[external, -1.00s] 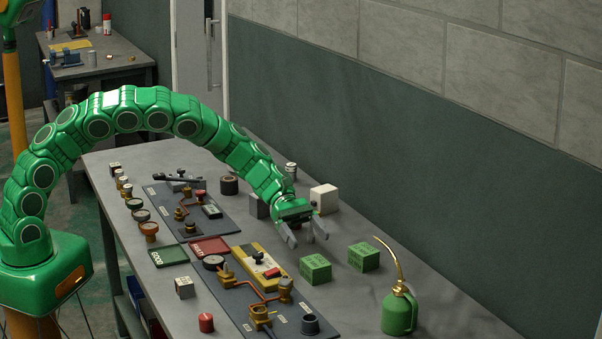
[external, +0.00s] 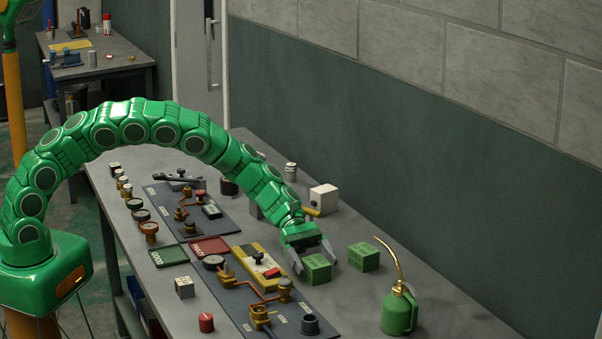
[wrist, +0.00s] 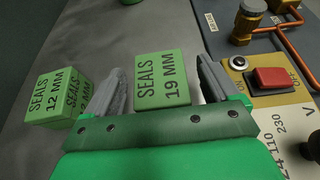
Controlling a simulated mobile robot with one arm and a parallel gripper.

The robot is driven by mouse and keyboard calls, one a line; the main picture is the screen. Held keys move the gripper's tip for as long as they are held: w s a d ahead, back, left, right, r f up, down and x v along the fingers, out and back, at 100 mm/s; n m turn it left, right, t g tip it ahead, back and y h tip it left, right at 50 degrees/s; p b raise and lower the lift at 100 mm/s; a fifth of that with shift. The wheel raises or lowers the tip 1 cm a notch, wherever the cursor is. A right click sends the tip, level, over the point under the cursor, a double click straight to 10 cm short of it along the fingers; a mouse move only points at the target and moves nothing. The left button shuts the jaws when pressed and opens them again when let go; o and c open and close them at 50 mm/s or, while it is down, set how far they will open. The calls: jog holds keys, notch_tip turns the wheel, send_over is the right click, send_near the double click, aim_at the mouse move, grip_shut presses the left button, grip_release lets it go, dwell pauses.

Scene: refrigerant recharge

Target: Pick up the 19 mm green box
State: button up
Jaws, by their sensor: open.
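The 19 mm green box (external: 317,269) sits on the bench. In the wrist view its top reads "SEALS 19 MM" (wrist: 161,72). My gripper (external: 316,266) is open, with its two grey fingers on either side of this box. In the wrist view the gripper (wrist: 160,68) shows a gap between the box and the left finger, and a smaller one at the right finger. The 12 mm green box (external: 363,257) stands apart to the right; the wrist view shows it (wrist: 57,98) outside the left finger.
A green oil can (external: 399,312) stands at the right. A panel with a yellow switch unit (external: 257,268) and copper pipes (external: 265,294) lies just left of the 19 mm box. A white box (external: 324,197) stands behind my gripper. The bench between the green boxes is clear.

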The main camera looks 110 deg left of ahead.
jog(key=shift+w, duration=0.1)
jog(key=c, duration=1.1)
jog(key=shift+o, duration=0.2)
